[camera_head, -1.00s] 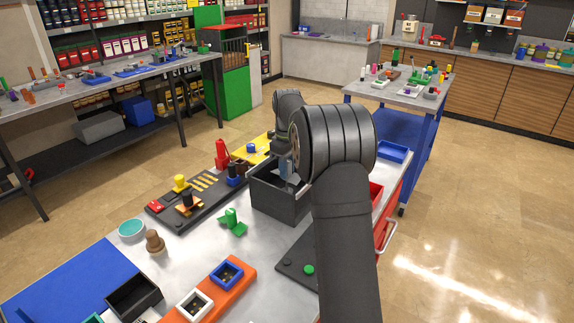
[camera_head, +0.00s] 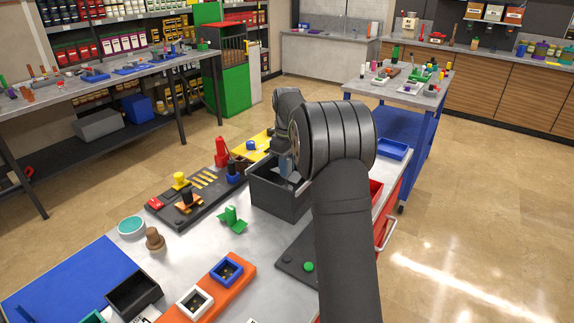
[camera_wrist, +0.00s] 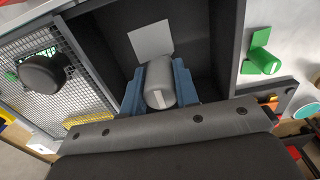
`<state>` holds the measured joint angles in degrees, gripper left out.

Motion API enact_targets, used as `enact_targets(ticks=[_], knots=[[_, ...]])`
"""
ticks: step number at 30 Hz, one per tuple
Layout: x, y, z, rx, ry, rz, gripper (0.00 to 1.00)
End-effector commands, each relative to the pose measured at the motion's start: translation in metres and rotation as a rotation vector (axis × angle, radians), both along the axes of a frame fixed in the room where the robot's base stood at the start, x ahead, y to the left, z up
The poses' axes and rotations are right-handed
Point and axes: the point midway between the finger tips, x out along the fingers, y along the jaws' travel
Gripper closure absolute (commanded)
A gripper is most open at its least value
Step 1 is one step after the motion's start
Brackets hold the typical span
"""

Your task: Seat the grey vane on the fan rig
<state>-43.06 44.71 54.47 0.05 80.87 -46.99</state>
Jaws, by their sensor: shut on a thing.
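The grey vane (camera_wrist: 160,85), a rounded grey hub with a flat plate (camera_wrist: 151,40) beyond it, shows in the wrist view. My gripper (camera_wrist: 160,92) has blue fingers shut on the hub, one on each side. The vane is over or inside a dark open box (camera_wrist: 205,40); I cannot tell whether it touches the floor. In the head view my gripper (camera_head: 286,163) is at this box (camera_head: 278,200), mostly behind my arm, and the vane is hard to make out. I cannot tell for sure which fixture is the fan rig.
A green vane (camera_head: 232,218) lies beside the box. A mesh panel (camera_wrist: 75,68) with a black round part (camera_wrist: 42,74) adjoins the box. A dark board with yellow and orange parts (camera_head: 205,190) and an orange block (camera_head: 215,290) stand on the bench.

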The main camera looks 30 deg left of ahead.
Motion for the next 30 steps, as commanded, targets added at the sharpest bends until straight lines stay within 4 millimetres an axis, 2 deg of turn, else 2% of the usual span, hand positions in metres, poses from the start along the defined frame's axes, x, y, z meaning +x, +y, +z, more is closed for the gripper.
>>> enact_targets(ticks=[14, 30], knots=[[0.000, 0.000, -0.001, 0.000, 0.000, 0.000, 0.95], [0.000, 0.000, -0.013, 0.000, 0.001, 0.000, 0.95]])
